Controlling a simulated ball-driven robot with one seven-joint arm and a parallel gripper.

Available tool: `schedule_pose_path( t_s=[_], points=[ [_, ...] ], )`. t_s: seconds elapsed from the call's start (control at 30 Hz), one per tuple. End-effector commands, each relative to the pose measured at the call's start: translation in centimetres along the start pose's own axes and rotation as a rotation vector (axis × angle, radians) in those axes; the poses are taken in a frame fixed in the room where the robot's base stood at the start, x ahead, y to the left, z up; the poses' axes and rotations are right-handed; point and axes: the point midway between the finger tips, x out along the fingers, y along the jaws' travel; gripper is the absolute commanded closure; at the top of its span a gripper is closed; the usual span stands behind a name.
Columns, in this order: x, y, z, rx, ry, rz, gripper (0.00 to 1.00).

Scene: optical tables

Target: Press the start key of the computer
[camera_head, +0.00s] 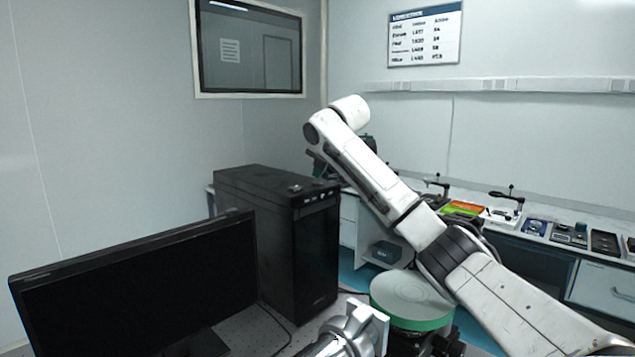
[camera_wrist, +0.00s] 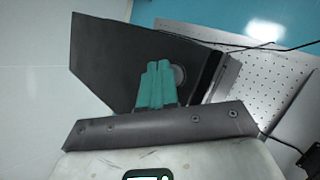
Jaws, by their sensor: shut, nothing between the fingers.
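The computer is a black tower (camera_head: 275,235) standing on a perforated table, left of my arm in the head view. Small ports or keys (camera_head: 313,196) sit along the upper front edge; I cannot tell which one is the start key. My gripper (camera_wrist: 157,66) has teal fingers held together and empty. In the head view it is mostly hidden behind my arm, near the tower's upper right; contact cannot be told.
A black monitor (camera_head: 140,290) stands in front of the tower at left. A round green-rimmed stool (camera_head: 410,297) is right of the tower. A rear bench (camera_head: 560,213) carries small instruments and trays. The perforated tabletop (camera_wrist: 262,82) looks mostly clear beside the tower, with a cable across it.

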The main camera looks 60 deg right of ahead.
Motion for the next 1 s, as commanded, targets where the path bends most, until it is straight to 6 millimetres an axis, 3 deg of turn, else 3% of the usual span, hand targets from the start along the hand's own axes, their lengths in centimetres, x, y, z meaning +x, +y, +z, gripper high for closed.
schedule_pose_path(
  t_s=[0.67, 1.0],
  points=[
    [0.36, -0.26, -0.27, 0.000, 0.001, -0.001, 1.00],
    [-0.57, 0.43, 0.40, 0.000, 0.001, 0.000, 1.00]
  ],
)
